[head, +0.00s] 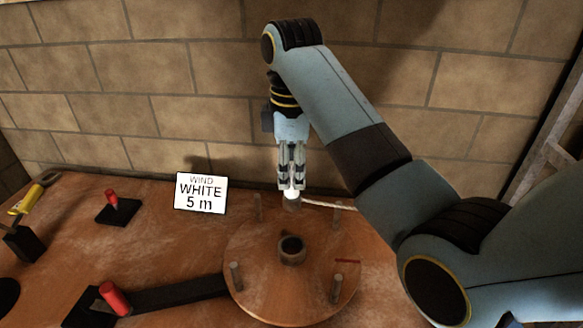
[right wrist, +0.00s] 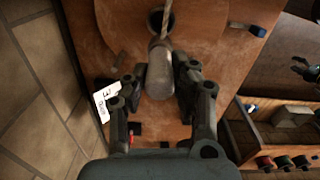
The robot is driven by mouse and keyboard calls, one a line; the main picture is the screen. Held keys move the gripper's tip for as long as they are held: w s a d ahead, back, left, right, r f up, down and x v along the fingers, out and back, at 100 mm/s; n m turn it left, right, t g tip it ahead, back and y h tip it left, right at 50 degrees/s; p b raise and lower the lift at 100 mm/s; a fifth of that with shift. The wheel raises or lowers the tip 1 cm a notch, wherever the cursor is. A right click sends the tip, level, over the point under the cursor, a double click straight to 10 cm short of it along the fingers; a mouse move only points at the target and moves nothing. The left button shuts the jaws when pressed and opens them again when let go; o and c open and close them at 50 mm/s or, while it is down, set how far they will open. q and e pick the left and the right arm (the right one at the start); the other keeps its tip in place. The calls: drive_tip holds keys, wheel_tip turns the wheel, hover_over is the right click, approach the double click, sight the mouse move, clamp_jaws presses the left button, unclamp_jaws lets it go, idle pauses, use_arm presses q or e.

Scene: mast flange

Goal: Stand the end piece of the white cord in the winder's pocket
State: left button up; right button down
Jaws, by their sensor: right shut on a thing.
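My right gripper (head: 291,187) points down above the far part of the winder (head: 252,290) and is shut on the end piece (head: 292,201). The pale grey end piece (right wrist: 160,75) is between the fingers in the right wrist view. The white cord (head: 330,206) runs from it to the right in the head view. The winder is a round wooden disc with upright pegs. Its pocket (head: 291,246) is a dark round hole in a raised collar at the middle, nearer the front than the end piece. A dark claw shape (right wrist: 305,68) in the right wrist view looks like my left gripper, too small to read.
A white card (head: 200,193) reads "WIND WHITE 5 m". A red crank handle (head: 115,298) and a red knob (head: 112,200) on a black base are at the left. A yellow-handled tool (head: 27,200) is at the left edge. A brick wall (head: 150,80) stands behind.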

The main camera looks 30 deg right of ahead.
sight(292, 197)
drive_tip(key=shift+w+f, duration=0.1)
drive_tip(key=shift+f, duration=1.2)
drive_tip(key=shift+f+b, duration=0.55)
drive_tip(key=shift+f, duration=1.3)
use_arm(q)
drive_tip(key=shift+w+d+f+b, duration=0.15)
drive_tip(key=shift+w+f+b, duration=0.1)
drive_tip(key=shift+f+b, duration=0.55)
drive_tip(key=shift+w+d+f+b, duration=0.15)
drive_tip(key=shift+f+b, duration=0.3)
drive_tip(key=shift+f, duration=0.6)
use_arm(e)
drive_tip(key=shift+f, duration=4.25)
use_arm(q)
drive_tip(key=shift+w, duration=0.1)
use_arm(e)
drive_tip(key=c, duration=1)
unclamp_jaws()
use_arm(q)
drive_tip(key=shift+a, duration=0.1)
